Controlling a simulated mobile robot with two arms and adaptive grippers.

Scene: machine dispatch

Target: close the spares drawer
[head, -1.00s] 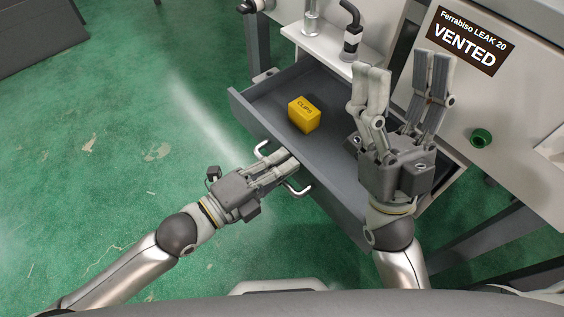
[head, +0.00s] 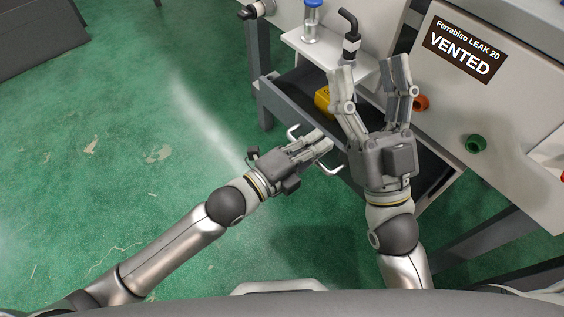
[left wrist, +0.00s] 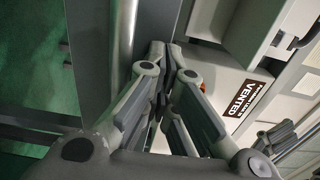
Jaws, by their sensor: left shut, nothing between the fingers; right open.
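The spares drawer (head: 283,103) is grey and stands partly open under the machine's shelf. A yellow box (head: 322,99) lies in it, partly hidden by my right gripper. A bow handle (head: 333,171) is on the drawer's front. My left gripper (head: 325,143) is shut and empty, with its fingertips at the drawer front between the handle's ends. In the left wrist view its fingers (left wrist: 168,55) are together, close to a grey panel. My right gripper (head: 370,68) is open and empty, above the drawer, and hides part of it.
A white shelf (head: 302,42) with a blue-capped bottle (head: 312,20) and a black-topped fitting (head: 349,45) is above the drawer. The machine panel carries a "VENTED" sign (head: 462,52), a green knob (head: 476,144) and an orange knob (head: 420,102). The green floor (head: 130,190) at left is clear.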

